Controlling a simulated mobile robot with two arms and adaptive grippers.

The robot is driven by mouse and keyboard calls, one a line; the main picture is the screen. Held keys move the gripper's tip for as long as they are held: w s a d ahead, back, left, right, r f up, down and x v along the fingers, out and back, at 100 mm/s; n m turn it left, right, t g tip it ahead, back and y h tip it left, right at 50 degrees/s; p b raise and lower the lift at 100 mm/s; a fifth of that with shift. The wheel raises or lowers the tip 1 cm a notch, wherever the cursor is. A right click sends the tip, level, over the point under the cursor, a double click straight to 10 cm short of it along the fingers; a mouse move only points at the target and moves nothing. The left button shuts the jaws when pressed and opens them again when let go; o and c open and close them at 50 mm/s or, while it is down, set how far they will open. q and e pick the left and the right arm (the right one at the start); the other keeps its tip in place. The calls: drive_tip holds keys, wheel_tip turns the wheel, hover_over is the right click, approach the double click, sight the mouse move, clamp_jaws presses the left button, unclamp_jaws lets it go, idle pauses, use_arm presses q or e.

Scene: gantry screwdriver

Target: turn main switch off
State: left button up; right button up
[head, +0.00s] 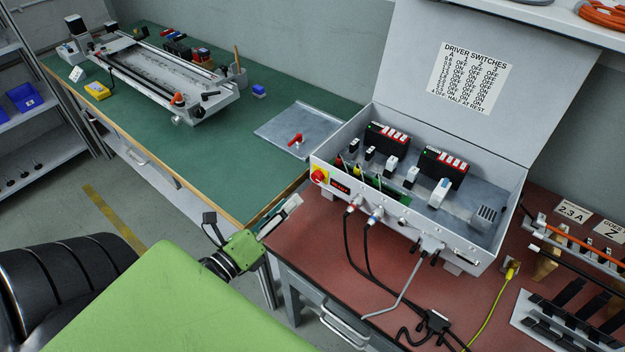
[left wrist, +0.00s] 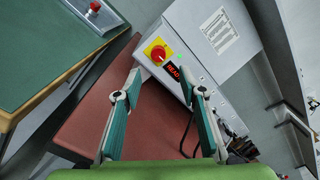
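The main switch (head: 319,175) is a red rotary knob on a yellow plate, at the left end of the front face of the grey control box (head: 470,248). In the left wrist view the knob (left wrist: 157,53) shows just beyond my fingertips, with a lit red display (left wrist: 174,71) beside it. My left gripper (head: 290,206) is in front of and below the switch, pointing at the box. In the left wrist view its two fingers (left wrist: 163,88) stand apart with nothing between them. It does not touch the knob. My right gripper is not in view.
The box lid (head: 425,70) stands open, showing driver modules (head: 443,168). Cables (head: 358,245) hang from the box front over the red bench (head: 300,250). The green bench (head: 200,155) at left carries a gantry (head: 150,75) and a metal plate with a red knob (head: 295,139).

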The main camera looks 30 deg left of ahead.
sight(316, 179)
use_arm(q)
drive_tip(key=w, duration=0.6)
drive_tip(key=w+p, duration=0.1)
drive_tip(key=w, duration=0.3)
drive_tip(key=shift+d+f, duration=0.2)
drive_tip(key=shift+d, duration=0.2)
drive_tip(key=shift+s, duration=0.1)
drive_tip(key=shift+c, duration=0.5)
clamp_jaws()
